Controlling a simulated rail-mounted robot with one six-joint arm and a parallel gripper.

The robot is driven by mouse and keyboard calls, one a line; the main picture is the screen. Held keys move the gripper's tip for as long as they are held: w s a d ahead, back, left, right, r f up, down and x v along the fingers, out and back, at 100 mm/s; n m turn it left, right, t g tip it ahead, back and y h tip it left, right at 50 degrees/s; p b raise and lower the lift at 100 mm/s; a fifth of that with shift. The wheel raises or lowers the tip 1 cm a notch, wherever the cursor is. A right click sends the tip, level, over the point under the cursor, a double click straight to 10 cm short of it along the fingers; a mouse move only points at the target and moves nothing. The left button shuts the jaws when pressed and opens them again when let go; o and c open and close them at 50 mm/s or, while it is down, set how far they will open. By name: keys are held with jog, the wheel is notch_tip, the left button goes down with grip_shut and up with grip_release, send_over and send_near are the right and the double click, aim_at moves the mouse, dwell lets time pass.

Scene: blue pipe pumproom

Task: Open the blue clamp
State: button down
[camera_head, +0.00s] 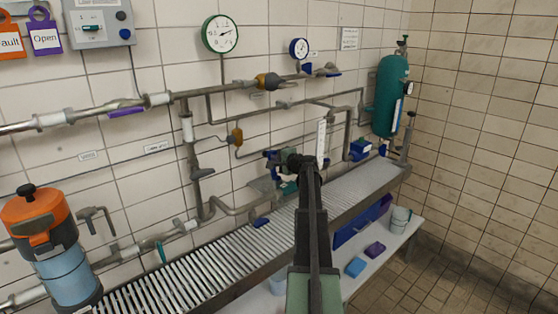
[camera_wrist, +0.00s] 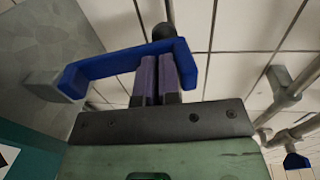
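The blue clamp (camera_wrist: 125,64) is a bent blue bar in the wrist view, with a long side running to the left and a short leg at the right. My gripper (camera_wrist: 158,60) has two purple-padded fingers close together, with only a thin dark gap between them. Their tips meet the bar's near edge, left of the short leg. I see nothing held between the fingers, and I cannot tell whether they touch the bar. In the head view my gripper (camera_head: 288,158) is by the pipework, beside blue parts (camera_head: 271,155). My arm hides part of this spot.
A grated shelf (camera_head: 220,262) runs below the pipes. A teal cylinder (camera_head: 388,95) stands at the right, an orange and blue canister (camera_head: 45,240) at the left. A white panel (camera_head: 322,142) hangs close behind my gripper. The tiled floor is clear at the lower right.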

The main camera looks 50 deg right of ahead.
jog(key=shift+w, duration=0.3)
jog(key=shift+s+r+p, duration=0.2)
jog(key=shift+s+p, duration=0.15)
jog(key=shift+s, duration=0.1)
jog(key=r+p+v, duration=0.1)
jog(key=p+v, duration=0.2)
jog(key=v, duration=1)
jog(key=shift+s, duration=0.2)
jog(key=shift+r, duration=0.1)
jog(key=s+a+f+n+g+y, duration=0.15)
jog(key=a+f+n+g, duration=0.4)
jog(key=a, duration=0.75)
jog(key=a+f+n+g+y, duration=0.35)
jog(key=a+f, duration=0.25)
jog(key=a, duration=0.7)
jog(key=s+a+f+n+g+h, duration=0.1)
jog(key=s+a+n+g, duration=0.1)
jog(key=a, duration=0.9)
jog(key=s+a+n+g+h, duration=0.1)
jog(key=a+n, duration=0.4)
jog(key=a, duration=0.6)
jog(key=s+a+f+n+g+h, duration=0.1)
jog(key=s+a+n+g, duration=0.1)
jog(key=a, duration=0.8)
jog(key=shift+s+a+f+n+g+p, duration=0.35)
jog(key=shift+n+g, duration=0.35)
jog(key=shift+g, duration=0.3)
